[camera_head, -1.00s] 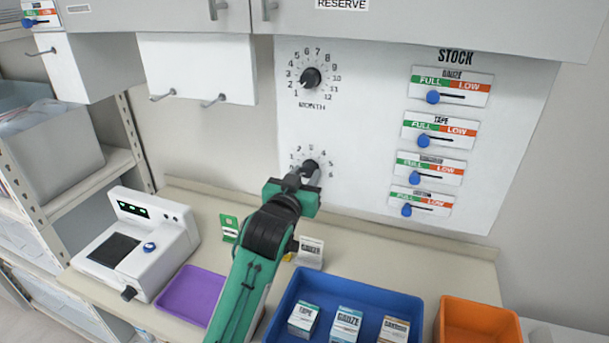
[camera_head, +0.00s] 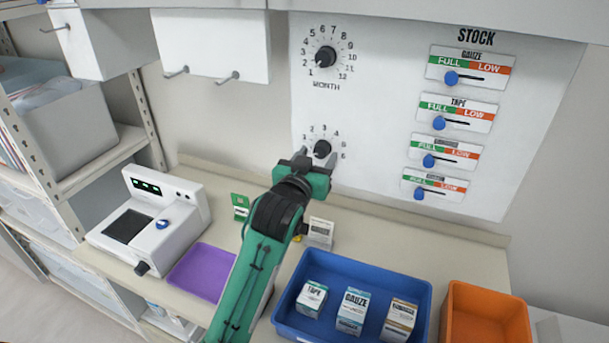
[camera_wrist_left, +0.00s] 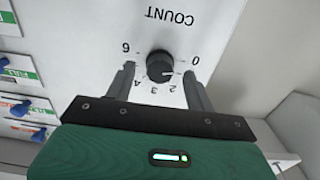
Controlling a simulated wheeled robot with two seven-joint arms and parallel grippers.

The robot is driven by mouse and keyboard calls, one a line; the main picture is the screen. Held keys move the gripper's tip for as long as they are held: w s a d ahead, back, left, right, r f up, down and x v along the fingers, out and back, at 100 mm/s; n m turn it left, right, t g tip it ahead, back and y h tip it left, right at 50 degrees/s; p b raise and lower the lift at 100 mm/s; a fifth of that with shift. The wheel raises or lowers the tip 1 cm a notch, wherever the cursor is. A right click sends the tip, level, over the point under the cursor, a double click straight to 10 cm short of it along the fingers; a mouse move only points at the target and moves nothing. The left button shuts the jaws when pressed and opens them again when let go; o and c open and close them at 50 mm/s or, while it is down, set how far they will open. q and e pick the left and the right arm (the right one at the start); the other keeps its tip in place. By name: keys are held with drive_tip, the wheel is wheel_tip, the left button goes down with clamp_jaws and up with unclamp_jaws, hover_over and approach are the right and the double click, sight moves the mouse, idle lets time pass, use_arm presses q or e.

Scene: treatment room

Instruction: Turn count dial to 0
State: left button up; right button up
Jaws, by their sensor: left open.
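The count dial (camera_head: 322,148) is a round black knob low on the white wall panel, with numbers around it. In the left wrist view the dial (camera_wrist_left: 160,66) appears upside down under the word COUNT. Its pale mark points right and slightly down, between the 0 and the 2; a finger hides the number there. My left gripper (camera_head: 318,162) is open, just below and in front of the dial. In the left wrist view the left gripper's fingers (camera_wrist_left: 160,90) straddle the lower part of the dial, with gaps on both sides. My right gripper is not in view.
The month dial (camera_head: 325,57) sits above on the same panel, with several stock sliders (camera_head: 450,122) to the right. Below, the counter holds a white device (camera_head: 150,220), a purple tray (camera_head: 203,272), a blue bin (camera_head: 415,285) with boxes and an orange bin (camera_head: 487,312).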

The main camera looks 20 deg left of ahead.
use_arm(q)
drive_tip(key=s+b, duration=0.2)
drive_tip(key=s, duration=1.1)
drive_tip(key=shift+a+b, duration=0.2)
drive_tip(key=shift+b, duration=0.15)
drive_tip(key=shift+f, duration=0.1)
